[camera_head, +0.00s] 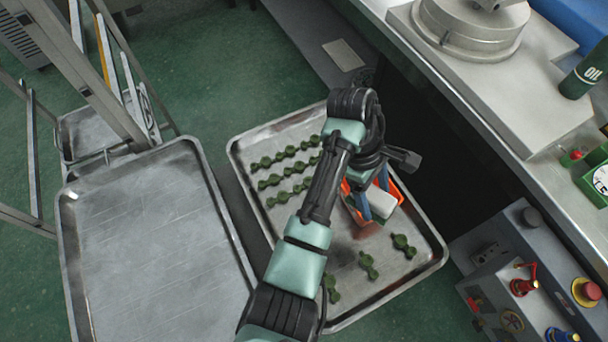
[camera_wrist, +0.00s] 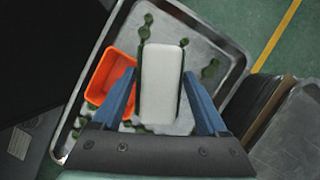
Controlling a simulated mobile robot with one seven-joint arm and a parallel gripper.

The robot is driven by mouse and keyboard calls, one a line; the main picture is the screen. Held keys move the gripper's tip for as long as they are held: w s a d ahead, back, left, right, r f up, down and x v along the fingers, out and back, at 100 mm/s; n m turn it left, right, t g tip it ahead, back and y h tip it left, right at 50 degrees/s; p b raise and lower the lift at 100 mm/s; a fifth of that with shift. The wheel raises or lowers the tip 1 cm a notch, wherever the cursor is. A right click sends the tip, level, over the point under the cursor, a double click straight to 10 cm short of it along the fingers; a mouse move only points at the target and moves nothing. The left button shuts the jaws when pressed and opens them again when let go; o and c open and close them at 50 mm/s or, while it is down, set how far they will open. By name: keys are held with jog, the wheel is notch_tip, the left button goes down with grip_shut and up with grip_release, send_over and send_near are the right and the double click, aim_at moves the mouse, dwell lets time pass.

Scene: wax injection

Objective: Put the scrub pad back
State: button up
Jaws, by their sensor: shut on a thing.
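The scrub pad is a white block with a dark green side, and it shows at my gripper in the head view (camera_head: 375,203). My gripper (camera_wrist: 160,82) has blue fingers, shut on the scrub pad (camera_wrist: 160,95) from both sides in the wrist view. An orange container (camera_wrist: 108,78) lies just left of the pad in the wrist view. In the head view the orange container (camera_head: 397,190) is partly hidden behind the pad and fingers. The head view does not show clearly how high the pad is above it.
A metal tray (camera_head: 410,272) under my gripper holds rows of green wax pieces (camera_head: 290,152). An empty metal tray (camera_head: 150,225) is at left. The workbench at right carries a green oil bottle (camera_head: 588,70), and a control box (camera_head: 530,270) stands below.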

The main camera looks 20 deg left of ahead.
jog(key=s+a+f+n+t+b, duration=0.1)
jog(key=a+f+n+b, duration=0.1)
jog(key=a+f+n, duration=0.2)
jog(key=s+a+f+n+t+y+b, duration=0.1)
jog(key=s+a+f+n+t, duration=0.1)
jog(key=a+f+n, duration=0.2)
jog(key=s+a+f+n+t+b, duration=0.1)
jog(key=a+f+n, duration=0.3)
jog(key=f, duration=0.4)
jog(key=shift+s+a+f+n+t+y+b, duration=0.15)
jog(key=shift+s+a+f+n+b, duration=0.05)
jog(key=shift+s+a+b, duration=0.2)
jog(key=shift+s+a+f+n+t+y+b, duration=0.15)
jog(key=shift+s+a+n+b, duration=0.1)
jog(key=shift+s+b, duration=0.15)
jog(key=shift+w+f+b, duration=0.1)
jog(key=shift+f+b, duration=0.4)
jog(key=shift+f, duration=1.55)
jog(key=shift+f, duration=0.15)
jog(key=o, duration=1.2)
